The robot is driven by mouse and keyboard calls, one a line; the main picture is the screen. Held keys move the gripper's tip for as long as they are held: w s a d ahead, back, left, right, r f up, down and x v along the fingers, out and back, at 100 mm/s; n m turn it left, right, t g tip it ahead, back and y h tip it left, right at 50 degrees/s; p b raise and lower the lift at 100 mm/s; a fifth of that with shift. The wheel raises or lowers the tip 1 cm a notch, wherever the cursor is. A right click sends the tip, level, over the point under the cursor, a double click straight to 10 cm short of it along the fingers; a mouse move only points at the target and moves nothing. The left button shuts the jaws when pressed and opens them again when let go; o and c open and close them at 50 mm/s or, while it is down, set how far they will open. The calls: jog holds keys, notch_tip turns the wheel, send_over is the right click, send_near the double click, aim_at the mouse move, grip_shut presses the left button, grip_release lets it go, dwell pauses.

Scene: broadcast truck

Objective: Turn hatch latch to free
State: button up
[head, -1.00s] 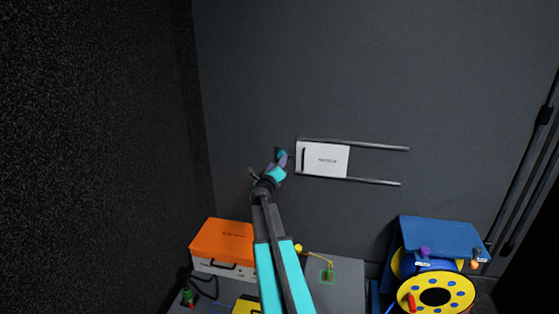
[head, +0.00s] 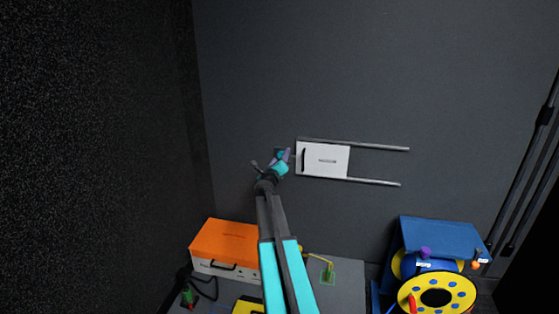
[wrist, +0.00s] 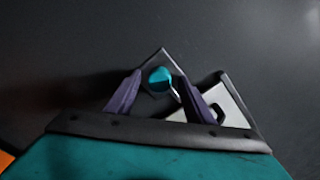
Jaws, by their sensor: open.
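The white sliding hatch (head: 325,162) sits between two horizontal rails on the dark wall, with a dark handle at its left end. The hatch latch is a teal knob (wrist: 159,78) on a dark square plate (wrist: 163,57). A pale pointer or edge shows at the knob's lower right. My gripper (wrist: 155,86) is open, with its two purple fingers on either side of the knob. I cannot tell whether either finger touches it. In the head view my gripper (head: 283,155) is just left of the hatch and largely hides the latch.
An orange-topped case (head: 224,240) stands below left, on a grey surface (head: 348,270). A blue-topped unit (head: 440,237) and a yellow cable reel (head: 436,297) stand at lower right. A speckled dark wall (head: 95,150) is on the left. The wall around the hatch is clear.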

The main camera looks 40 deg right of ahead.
jog(key=c, duration=1)
jog(key=shift+c, duration=0.2)
jog(key=shift+r+n+p, duration=0.1)
jog(key=shift+n+p, duration=0.2)
jog(key=shift+p, duration=0.15)
jog(key=n+p, duration=1.7)
jog(key=p, duration=0.1)
jog(key=shift+f+n, duration=0.2)
jog(key=shift+n, duration=0.1)
